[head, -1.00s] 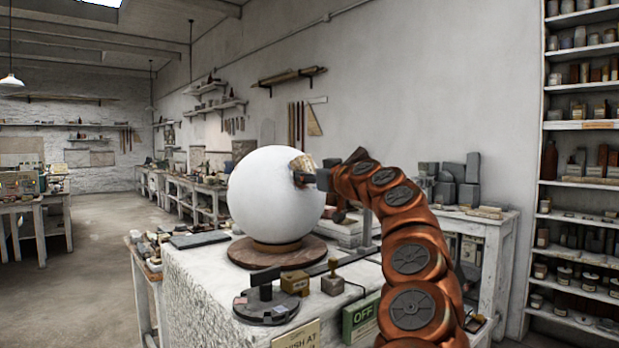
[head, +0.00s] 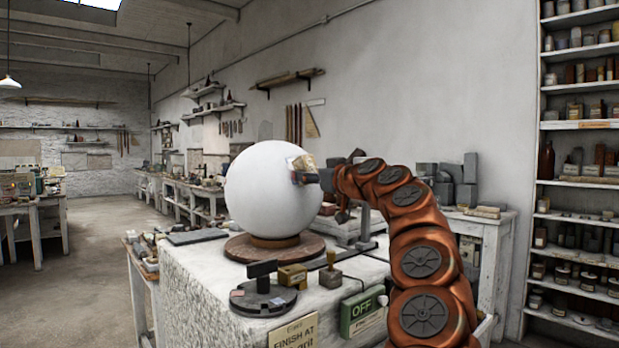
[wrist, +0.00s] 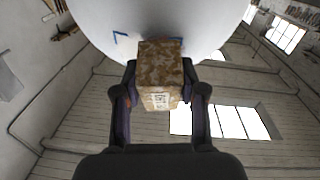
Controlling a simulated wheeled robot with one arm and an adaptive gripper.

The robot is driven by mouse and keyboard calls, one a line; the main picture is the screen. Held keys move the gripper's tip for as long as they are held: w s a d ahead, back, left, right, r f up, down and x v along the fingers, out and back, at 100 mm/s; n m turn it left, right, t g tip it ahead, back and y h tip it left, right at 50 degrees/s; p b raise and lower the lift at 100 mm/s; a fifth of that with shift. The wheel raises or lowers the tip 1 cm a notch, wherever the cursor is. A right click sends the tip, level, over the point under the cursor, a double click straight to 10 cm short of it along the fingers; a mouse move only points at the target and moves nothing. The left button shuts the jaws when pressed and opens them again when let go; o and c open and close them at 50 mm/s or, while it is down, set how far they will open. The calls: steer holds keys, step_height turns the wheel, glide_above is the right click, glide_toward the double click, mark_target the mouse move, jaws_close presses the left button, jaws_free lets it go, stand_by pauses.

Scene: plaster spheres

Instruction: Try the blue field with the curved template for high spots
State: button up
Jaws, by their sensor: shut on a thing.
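A large white plaster sphere (head: 268,200) sits on a round brown turntable (head: 240,249) on the stone block. My gripper (head: 310,176) is at the sphere's upper right, shut on a mottled brown block (wrist: 160,65) with a printed label. The block's far end overlaps the sphere (wrist: 215,20) in the wrist view; I cannot tell if they touch. Blue corner marks (wrist: 120,38) show on the sphere beside the block, which partly hides that area. I cannot make out a curved template for certain.
On the stone block (head: 195,290) stand a dark disc with a T-shaped piece (head: 264,295), a small brass-coloured box (head: 292,276), a wooden-handled stamp (head: 331,272) and a green OFF box (head: 361,311). Shelves (head: 580,185) stand at right. The floor at left is clear.

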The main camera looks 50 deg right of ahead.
steer(key=shift+d+r+p, duration=0.2)
steer(key=shift+r+p, duration=0.05)
steer(key=shift+p, duration=0.35)
steer(key=shift+d+y+p, duration=0.45)
steer(key=shift+y+p, duration=0.05)
steer(key=shift+p, duration=0.55)
steer(key=d+y+p, duration=0.1)
steer(key=p, duration=0.3)
steer(key=shift+d+f+n, duration=0.1)
steer(key=shift+d+n, duration=0.05)
steer(key=shift+n, duration=0.25)
steer(key=shift+d+y+p, duration=0.3)
steer(key=shift+y+p, duration=0.1)
steer(key=shift+p, duration=0.6)
steer(key=shift+d+p, duration=0.1)
steer(key=shift+p, duration=0.25)
steer(key=shift+s+d+y+p, duration=0.25)
steer(key=shift+y+p, duration=0.15)
steer(key=shift+p, duration=0.5)
steer(key=shift+f+n, duration=0.1)
steer(key=shift+n, duration=0.2)
steer(key=shift+w+f, duration=0.25)
steer(key=shift+w, duration=0.5)
